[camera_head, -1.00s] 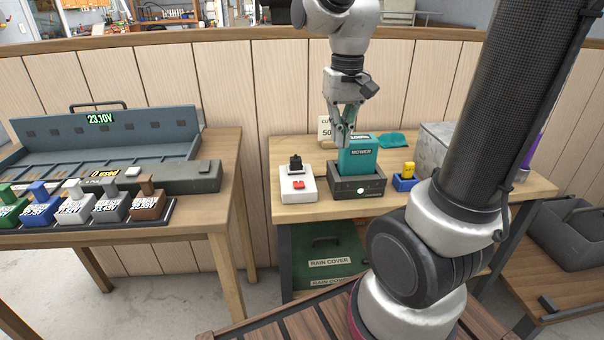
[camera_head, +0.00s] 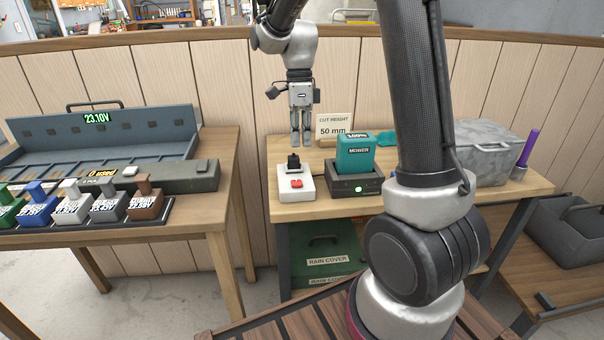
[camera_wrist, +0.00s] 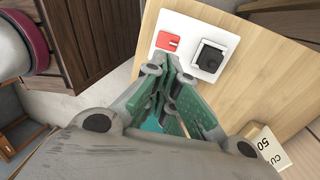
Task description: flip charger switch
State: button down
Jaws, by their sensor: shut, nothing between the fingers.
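The white switch box (camera_head: 308,190) sits on the wooden table at the left end, with a red rocker switch (camera_head: 296,183) and a black plug (camera_head: 293,162). In the wrist view, the box (camera_wrist: 186,28) shows its red switch (camera_wrist: 168,41) and black plug (camera_wrist: 210,57) just past my fingertips. My gripper (camera_head: 301,143) points down above and behind the box, shut and empty; it also shows in the wrist view (camera_wrist: 173,75). The charger (camera_head: 356,185) stands right of the box with a lit indicator and a teal MOWER battery (camera_head: 356,157) in it, whose display reads 100%.
A CUT HEIGHT 50 mm sign (camera_head: 334,126) stands behind the charger. A grey metal box (camera_head: 486,160) and a purple-handled tool (camera_head: 528,148) are at the table's right. A workbench (camera_head: 225,190) with several coloured batteries is left. My arm hides the table's middle right.

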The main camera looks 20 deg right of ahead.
aim_at(302, 183)
jog(key=x, duration=1)
jog(key=shift+s, duration=0.1)
